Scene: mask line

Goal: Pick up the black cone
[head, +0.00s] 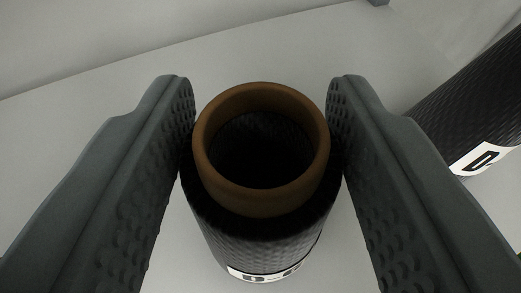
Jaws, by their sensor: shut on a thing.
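A second black textured object (462,115) with a white label lies or leans at the right, beyond the right finger, partly out of view. A pale grey surface (90,130) spreads around and looks clear at the left. A small grey piece (377,2) shows at the top edge.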

